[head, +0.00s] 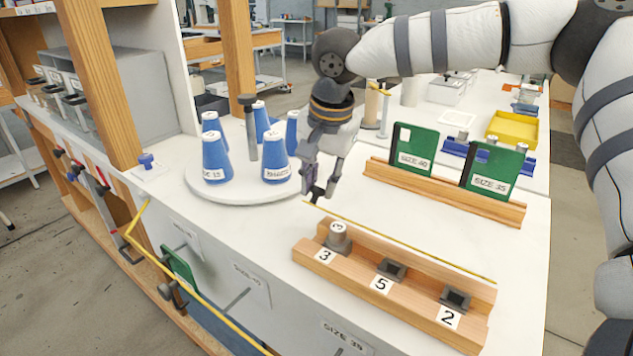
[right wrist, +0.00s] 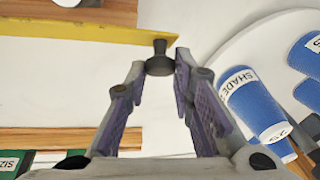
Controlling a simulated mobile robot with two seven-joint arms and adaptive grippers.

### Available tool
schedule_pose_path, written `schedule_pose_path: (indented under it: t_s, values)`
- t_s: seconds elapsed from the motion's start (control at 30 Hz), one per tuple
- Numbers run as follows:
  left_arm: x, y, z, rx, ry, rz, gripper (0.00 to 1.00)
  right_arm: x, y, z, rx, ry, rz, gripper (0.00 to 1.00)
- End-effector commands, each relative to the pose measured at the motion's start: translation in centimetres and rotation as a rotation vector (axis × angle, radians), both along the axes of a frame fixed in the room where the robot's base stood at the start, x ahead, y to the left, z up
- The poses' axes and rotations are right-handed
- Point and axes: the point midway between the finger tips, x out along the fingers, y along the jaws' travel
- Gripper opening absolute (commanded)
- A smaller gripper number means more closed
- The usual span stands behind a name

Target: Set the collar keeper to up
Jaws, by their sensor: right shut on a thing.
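My right gripper (head: 318,194) is over the white bench, just right of the round turntable and behind the wooden block. In the right wrist view its fingertips (right wrist: 160,66) are closed on a small dark piece (right wrist: 160,58) with a narrow stub. In the head view the dark piece (head: 317,196) is tiny and partly hidden by the fingers. It is close to the bench top; I cannot tell whether it touches. I cannot pick out the collar keeper for certain, nor its setting. My left gripper is not in view.
The turntable (head: 205,190) carries several blue cones and a grey post. The wooden block (head: 350,285) has positions 3, 5 and 2; a grey piece (head: 338,240) stands at 3. Green size plates (head: 413,150) stand in a rack behind. A yellow strip (head: 400,240) lies nearby.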

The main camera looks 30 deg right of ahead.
Motion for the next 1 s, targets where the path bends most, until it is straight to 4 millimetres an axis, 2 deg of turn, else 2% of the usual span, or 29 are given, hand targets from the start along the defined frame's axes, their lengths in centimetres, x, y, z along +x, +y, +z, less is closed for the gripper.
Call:
schedule_pose_path:
  t_s: [0.27,0.6,1.0]
  values:
    - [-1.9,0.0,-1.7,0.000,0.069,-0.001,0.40,0.7,-1.3,-1.1,0.247,0.108,-0.006,0.00]
    - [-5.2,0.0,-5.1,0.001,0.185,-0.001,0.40,1.2,-2.5,-2.3,0.540,0.231,-0.006,0.00]
    - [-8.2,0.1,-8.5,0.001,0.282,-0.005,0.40,1.5,-3.3,-3.1,0.795,0.334,-0.004,0.00]
